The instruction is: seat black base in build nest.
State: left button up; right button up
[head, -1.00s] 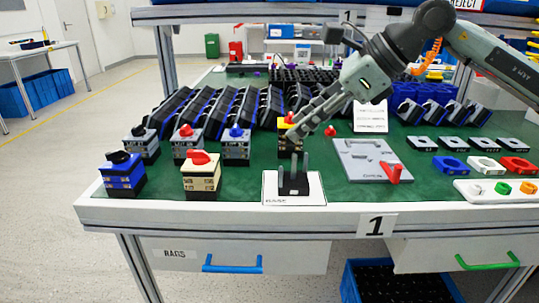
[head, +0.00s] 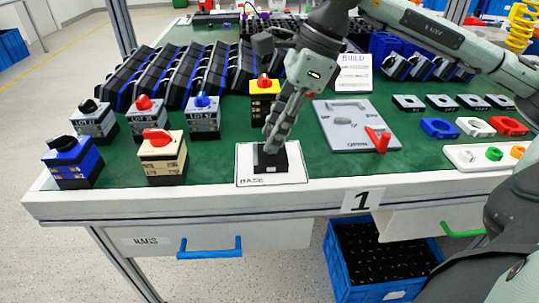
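The black base (head: 272,168) sits on a white card (head: 290,178) marked BASE near the table's front edge. My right gripper (head: 270,148) points down over the black base, with its fingers at the base's upper part. The fingers overlap in this view and hide much of the base, so their gap and grip cannot be made out. A white card marked BUILD (head: 354,72) stands behind a grey plate (head: 340,135) with a red lever (head: 377,139). The plate lies right of the gripper; I cannot tell for certain that it is the build nest. My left gripper is not in view.
Several switch boxes with coloured knobs, such as the cream one (head: 163,163), stand left of the card. Coloured rings, such as the blue one (head: 439,128), lie at the right. Green mat (head: 215,165) is bare between boxes and card.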

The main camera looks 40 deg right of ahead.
jog(key=shift+x, duration=1)
jog(key=shift+r, duration=0.1)
grip_shut()
jog(key=shift+w+r, duration=0.1)
jog(key=shift+r, duration=0.05)
